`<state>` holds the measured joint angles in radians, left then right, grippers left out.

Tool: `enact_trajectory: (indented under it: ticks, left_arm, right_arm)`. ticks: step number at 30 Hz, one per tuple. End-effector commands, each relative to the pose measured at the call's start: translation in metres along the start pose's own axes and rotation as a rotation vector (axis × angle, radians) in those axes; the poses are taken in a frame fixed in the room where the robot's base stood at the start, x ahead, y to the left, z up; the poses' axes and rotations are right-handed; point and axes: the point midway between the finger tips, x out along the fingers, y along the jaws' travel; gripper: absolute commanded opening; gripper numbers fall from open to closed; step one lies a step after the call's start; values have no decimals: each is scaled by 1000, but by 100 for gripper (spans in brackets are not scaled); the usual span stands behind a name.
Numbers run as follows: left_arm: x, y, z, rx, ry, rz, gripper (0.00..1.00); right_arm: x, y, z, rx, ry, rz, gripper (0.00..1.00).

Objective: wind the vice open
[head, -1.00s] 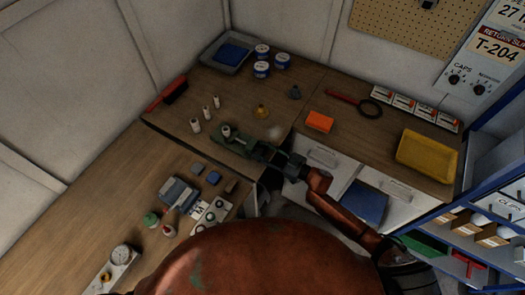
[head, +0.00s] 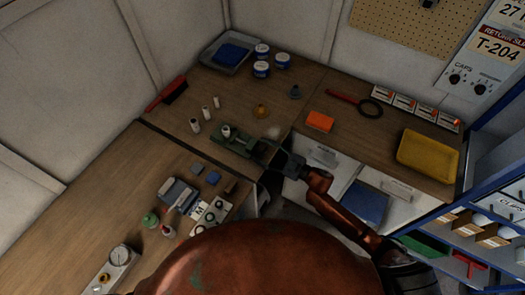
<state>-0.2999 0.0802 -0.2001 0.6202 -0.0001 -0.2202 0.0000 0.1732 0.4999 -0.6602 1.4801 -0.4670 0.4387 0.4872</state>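The green vice (head: 236,142) sits on the wooden bench near its front edge, with a small pale cylindrical part at its left end. My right gripper (head: 272,158) is at the vice's right end, where the handle would be. The fingers are dark and small here, and the vice handle is hidden or too small to make out. I cannot tell whether the fingers are closed on it. My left gripper is not in view.
Behind the vice stand several white cylinders (head: 195,125), a yellow-orange funnel-like piece (head: 261,111) and blue-white tins (head: 262,69). An orange block (head: 320,121), a magnifier (head: 369,107) and a yellow tray (head: 428,157) lie to the right. A gauge (head: 121,255) stands front left.

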Motion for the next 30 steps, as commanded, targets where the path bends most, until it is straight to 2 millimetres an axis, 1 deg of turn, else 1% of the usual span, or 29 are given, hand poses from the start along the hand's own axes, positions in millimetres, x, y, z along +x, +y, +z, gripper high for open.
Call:
enact_trajectory:
  ticks: [8, 11, 14, 20, 22, 30]
  left_arm:
    - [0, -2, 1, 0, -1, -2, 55]
    - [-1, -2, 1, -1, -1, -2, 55]
    - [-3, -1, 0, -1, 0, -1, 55]
    - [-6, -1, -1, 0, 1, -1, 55]
    - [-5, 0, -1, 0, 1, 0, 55]
    - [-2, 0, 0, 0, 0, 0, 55]
  right_arm:
    - [0, -1, 0, 3, -1, -1, 55]
    - [0, -1, 0, 29, -1, -1, 55]
    - [0, 0, 0, 97, -1, -1, 55]
    - [0, 0, -1, 342, 0, -1, 55]
    - [-13, -1, 2, 381, -4, 0, 55]
    - [-65, -1, 2, 375, -3, -1, 55]
